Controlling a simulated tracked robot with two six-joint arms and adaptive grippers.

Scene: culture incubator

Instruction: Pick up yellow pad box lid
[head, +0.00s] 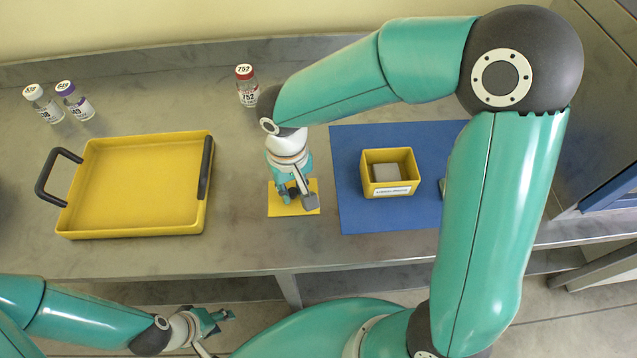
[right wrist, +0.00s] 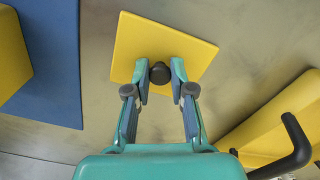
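The yellow lid (head: 310,190) is a flat square plate lying on the bench, left of the blue mat. Its dark round knob (right wrist: 160,73) shows in the right wrist view, where the plate (right wrist: 190,45) appears tilted in the picture. My right gripper (head: 295,196) points down over the lid. In the right wrist view its fingers (right wrist: 161,78) are open, one on each side of the knob, with little room between. The yellow box (head: 390,188) stands open on the blue mat with a grey block inside. My left gripper (head: 220,318) is off the bench's front edge, apparently empty.
A yellow tray (head: 135,233) with black handles stands to the left. Two vials (head: 43,103) (head: 75,100) stand at the back left, and a red-capped vial (head: 246,88) behind the lid. The blue mat (head: 370,222) has bare room around the box.

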